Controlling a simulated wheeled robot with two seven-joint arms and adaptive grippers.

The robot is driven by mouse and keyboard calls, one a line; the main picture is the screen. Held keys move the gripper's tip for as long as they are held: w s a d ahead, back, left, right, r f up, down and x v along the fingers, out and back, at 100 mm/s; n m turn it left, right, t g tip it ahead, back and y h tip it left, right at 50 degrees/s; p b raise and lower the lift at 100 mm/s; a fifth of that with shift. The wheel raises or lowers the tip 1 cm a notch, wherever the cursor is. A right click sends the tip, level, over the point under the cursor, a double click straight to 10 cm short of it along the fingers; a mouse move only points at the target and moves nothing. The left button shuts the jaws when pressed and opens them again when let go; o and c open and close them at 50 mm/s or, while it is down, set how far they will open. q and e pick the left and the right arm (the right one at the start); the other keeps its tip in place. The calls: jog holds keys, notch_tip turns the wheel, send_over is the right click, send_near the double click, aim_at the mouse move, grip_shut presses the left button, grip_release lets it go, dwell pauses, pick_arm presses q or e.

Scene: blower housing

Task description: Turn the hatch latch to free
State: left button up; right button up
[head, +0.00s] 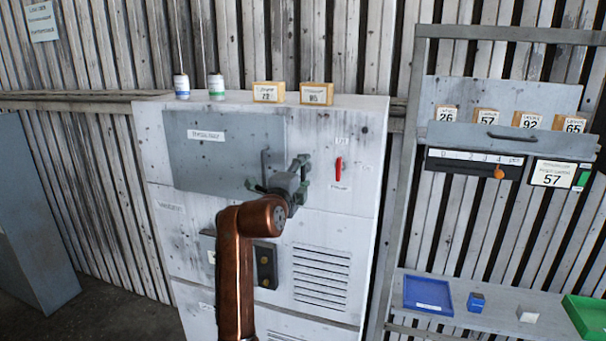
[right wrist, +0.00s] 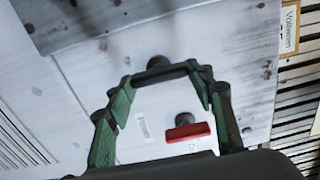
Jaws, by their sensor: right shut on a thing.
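The grey hatch (head: 222,152) sits flush on the front of the white housing; its edge also shows in the right wrist view (right wrist: 95,15). A red lever (head: 339,164) stands upright to its right, with small labels above and below; it is also in the right wrist view (right wrist: 188,132). My right gripper (head: 284,178) is at the hatch's right edge, left of the red lever and apart from it. In the right wrist view its fingers (right wrist: 167,82) close on a dark handle (right wrist: 158,64), largely hidden in the head view. My left gripper is out of view.
Two small cans (head: 182,87) and two labelled blocks (head: 268,92) stand on the housing (head: 365,122). A rack to the right holds numbered blocks (head: 530,120), a slider panel, a blue tray (head: 428,308) and a green tray (head: 588,318). Vents lie below the red lever.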

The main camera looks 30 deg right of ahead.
jog(key=o, duration=1.2)
jog(key=shift+c, duration=0.2)
jog(key=shift+a, duration=0.1)
jog(key=v, duration=1.2)
jog(key=shift+f, duration=0.1)
